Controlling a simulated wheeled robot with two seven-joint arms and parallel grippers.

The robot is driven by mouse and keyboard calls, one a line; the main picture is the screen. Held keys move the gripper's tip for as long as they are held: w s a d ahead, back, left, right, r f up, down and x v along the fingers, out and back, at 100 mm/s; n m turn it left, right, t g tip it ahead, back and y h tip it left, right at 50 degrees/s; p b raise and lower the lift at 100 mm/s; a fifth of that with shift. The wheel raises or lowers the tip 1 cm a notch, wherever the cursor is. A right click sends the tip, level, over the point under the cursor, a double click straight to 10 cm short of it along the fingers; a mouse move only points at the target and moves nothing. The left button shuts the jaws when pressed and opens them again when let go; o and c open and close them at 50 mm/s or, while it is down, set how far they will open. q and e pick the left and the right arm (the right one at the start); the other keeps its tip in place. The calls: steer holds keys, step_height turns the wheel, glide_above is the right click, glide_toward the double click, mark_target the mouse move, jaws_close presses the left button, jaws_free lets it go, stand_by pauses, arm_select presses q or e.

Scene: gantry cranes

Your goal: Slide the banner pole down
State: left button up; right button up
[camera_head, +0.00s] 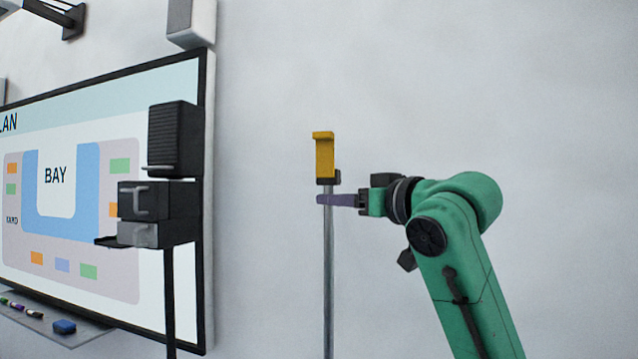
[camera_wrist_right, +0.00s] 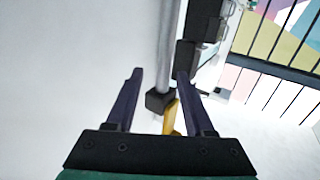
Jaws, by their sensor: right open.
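The banner pole (camera_head: 328,270) is a thin grey upright pole in the middle of the head view. A yellow hooked piece (camera_head: 324,157) and a small dark block (camera_head: 328,180) are at its top. My right gripper (camera_head: 321,199) comes in from the right, its purple fingers level at the pole just below the dark block. In the right wrist view the gripper (camera_wrist_right: 159,74) is open, and the pole (camera_wrist_right: 166,50) runs between its fingers, closer to the right one. The dark block (camera_wrist_right: 160,101) and part of the yellow piece (camera_wrist_right: 172,116) also show there. My left gripper is out of view.
A wall board (camera_head: 90,215) with a bay plan hangs on the left. A black stand (camera_head: 169,300) with boxes and handles (camera_head: 145,215) stands in front of it. A tray with markers (camera_head: 45,325) sits below. The wall around the pole is clear.

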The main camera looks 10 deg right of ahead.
steer(key=p+x, duration=0.2)
steer(key=x, duration=0.4)
steer(key=shift+s+a, duration=0.1)
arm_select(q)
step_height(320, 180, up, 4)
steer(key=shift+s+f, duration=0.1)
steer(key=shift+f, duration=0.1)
arm_select(e)
steer(key=shift+s+r, duration=0.1)
jaws_close()
stand_by(0.6)
